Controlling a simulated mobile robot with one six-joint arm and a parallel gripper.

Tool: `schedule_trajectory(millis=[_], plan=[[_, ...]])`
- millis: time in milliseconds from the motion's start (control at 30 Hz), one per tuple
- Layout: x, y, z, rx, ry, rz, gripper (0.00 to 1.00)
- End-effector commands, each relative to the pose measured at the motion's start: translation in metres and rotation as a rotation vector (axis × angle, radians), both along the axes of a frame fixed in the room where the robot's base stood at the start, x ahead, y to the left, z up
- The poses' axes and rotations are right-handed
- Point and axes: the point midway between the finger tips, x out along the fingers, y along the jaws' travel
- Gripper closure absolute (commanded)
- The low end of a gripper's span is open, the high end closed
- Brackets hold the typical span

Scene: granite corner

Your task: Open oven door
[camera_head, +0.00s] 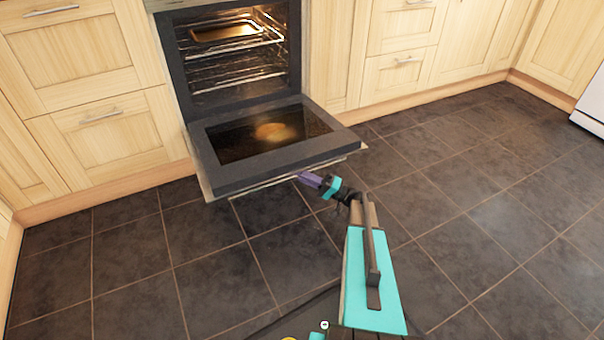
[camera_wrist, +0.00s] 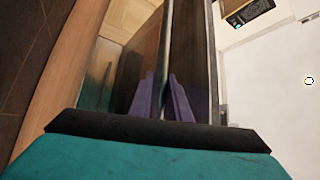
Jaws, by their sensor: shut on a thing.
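The oven (camera_head: 234,50) is built into the wooden cabinets in the head view. Its door (camera_head: 199,153) is swung down to about level, with its inner glass facing up. My gripper (camera_head: 303,178) is at the door's outer edge, near the right end of the handle (camera_head: 262,184). In the wrist view the purple fingers of my gripper (camera_wrist: 166,103) stand on either side of the handle bar (camera_wrist: 167,45) and are shut on it. The exact contact is partly hidden by the fingers.
Inside the oven are wire racks (camera_head: 235,75) and a tray (camera_head: 225,32). Wooden drawers (camera_head: 95,115) flank the oven at left, and cabinets (camera_head: 402,75) at right. The dark tiled floor (camera_head: 480,200) is clear. A white appliance (camera_head: 590,105) stands at the far right.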

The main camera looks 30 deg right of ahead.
Motion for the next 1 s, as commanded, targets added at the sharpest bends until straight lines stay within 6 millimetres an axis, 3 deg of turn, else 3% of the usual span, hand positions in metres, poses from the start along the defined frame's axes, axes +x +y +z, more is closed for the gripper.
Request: schedule_trajectory(millis=[233,267,367,767,1000], plan=[[-0.002,-0.004,-0.001,-0.003,0.005,-0.002,1.0],[-0.003,-0.005,-0.001,-0.003,0.006,-0.003,0.78],[-0.003,-0.008,-0.001,-0.002,0.004,-0.007,0.64],[-0.006,-0.013,-0.001,-0.001,0.002,-0.013,0.64],[-0.02,-0.027,-0.005,0.0,0.002,-0.016,0.64]])
